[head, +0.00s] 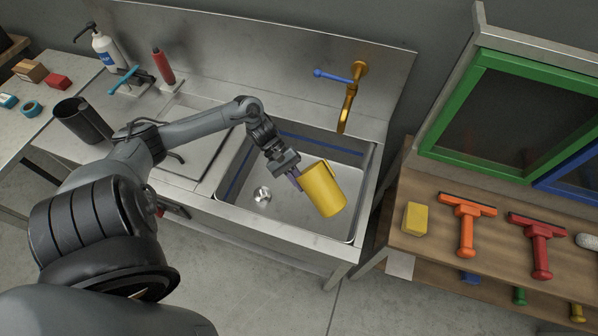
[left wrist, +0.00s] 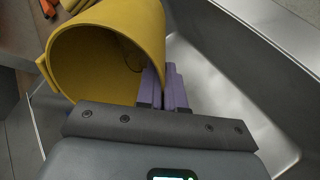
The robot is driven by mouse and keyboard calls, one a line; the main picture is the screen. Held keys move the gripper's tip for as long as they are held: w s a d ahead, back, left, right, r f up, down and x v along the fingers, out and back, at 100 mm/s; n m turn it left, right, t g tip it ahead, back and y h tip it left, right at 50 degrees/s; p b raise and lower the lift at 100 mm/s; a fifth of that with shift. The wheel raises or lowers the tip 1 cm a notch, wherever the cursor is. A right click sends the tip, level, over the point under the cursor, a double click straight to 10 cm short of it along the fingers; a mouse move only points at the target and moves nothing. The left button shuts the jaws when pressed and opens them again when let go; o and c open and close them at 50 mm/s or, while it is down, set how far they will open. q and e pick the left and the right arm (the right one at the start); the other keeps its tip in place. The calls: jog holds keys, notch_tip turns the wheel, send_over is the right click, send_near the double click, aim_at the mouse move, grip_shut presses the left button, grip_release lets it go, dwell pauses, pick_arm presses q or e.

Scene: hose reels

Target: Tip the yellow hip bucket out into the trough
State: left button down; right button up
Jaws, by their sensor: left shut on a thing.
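The yellow hip bucket (head: 325,192) hangs tilted over the right part of the steel trough (head: 285,218). My left gripper (head: 296,179) is shut on the bucket's wall at its left side. In the left wrist view the purple fingers (left wrist: 165,88) pinch the wall near the rim of the bucket (left wrist: 100,50). The open mouth faces toward the wrist camera there. The part of the inside that shows looks bare; the deeper part is shaded. My right gripper does not show.
A brass tap (head: 350,100) with a blue lever stands behind the trough. A black container (head: 82,121) stands at the left. The wooden bench at right holds a yellow sponge (head: 415,219), an orange squeegee (head: 466,222) and a red squeegee (head: 539,243). The trough's left part is clear around the drain (head: 262,194).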

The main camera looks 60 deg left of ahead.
pick_arm(q)
jog(key=shift+w+a+r+h, duration=0.1)
jog(key=shift+r+h, duration=0.05)
jog(key=shift+h, duration=0.15)
jog(key=shift+b, duration=0.3)
jog(key=shift+a+t+h+b, duration=0.15)
jog(key=shift+t+h+b, duration=0.15)
jog(key=shift+h, duration=0.4)
jog(key=h+b, duration=0.1)
jog(key=a+h+b, duration=0.1)
jog(key=b, duration=0.1)
jog(key=r+b, duration=0.1)
jog(key=shift+s+a+t+h+b, duration=0.25)
jog(key=shift+a+t+h+b, duration=0.05)
jog(key=shift+a+h+b, duration=0.1)
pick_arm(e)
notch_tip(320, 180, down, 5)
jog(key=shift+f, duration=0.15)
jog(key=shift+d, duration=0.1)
pick_arm(q)
jog(key=shift+a+n+h+b, duration=0.1)
jog(key=shift+n+h+b, duration=0.25)
jog(key=shift+b, duration=0.3)
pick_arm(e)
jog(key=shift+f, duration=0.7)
